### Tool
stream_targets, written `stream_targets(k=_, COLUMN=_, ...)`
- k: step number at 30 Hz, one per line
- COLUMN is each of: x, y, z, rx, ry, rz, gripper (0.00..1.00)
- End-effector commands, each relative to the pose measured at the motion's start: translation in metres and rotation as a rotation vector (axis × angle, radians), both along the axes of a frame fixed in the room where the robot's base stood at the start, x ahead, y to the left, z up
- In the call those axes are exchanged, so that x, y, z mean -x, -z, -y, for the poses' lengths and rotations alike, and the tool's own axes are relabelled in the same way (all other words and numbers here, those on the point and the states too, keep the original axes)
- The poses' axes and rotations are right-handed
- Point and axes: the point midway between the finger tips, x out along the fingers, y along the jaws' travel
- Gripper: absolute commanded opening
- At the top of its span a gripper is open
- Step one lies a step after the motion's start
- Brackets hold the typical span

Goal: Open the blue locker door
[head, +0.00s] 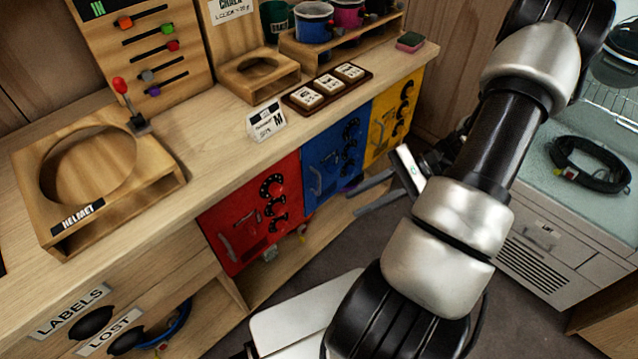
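The blue locker door (331,152) is shut, set under the counter between a red door and a yellow door. Its grey curved handle (315,181) is on its left side, and black dials run down its right side. My gripper (351,203) is in front of the locker row, near the lower right part of the blue door in the picture. Its two grey fingers are apart with nothing visible between them, and they point left toward the handle side. They look clear of the handle, though the exact depth is hard to tell.
The red door (240,222) and yellow door (392,115) flank the blue one and look shut. The wooden counter (215,140) above holds a helmet stand (160,185) and a card tray (327,88). A grey cabinet (545,245) stands at the right.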

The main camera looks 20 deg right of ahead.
Motion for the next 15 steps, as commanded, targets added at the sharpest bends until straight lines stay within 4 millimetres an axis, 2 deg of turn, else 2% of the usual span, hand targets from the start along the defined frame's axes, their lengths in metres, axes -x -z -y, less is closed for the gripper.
stream_targets(k=1, x=-0.002, y=0.039, z=0.006, rx=-0.109, ry=0.138, rz=-0.006, gripper=0.27)
stream_targets(k=6, x=-0.018, y=0.103, z=0.037, rx=-0.396, ry=0.539, rz=0.017, gripper=0.27)
stream_targets(k=10, x=-0.023, y=0.132, z=0.06, rx=-0.542, ry=0.745, rz=0.04, gripper=0.27)
stream_targets(k=15, x=-0.026, y=0.146, z=0.073, rx=-0.617, ry=0.856, rz=0.057, gripper=0.27)
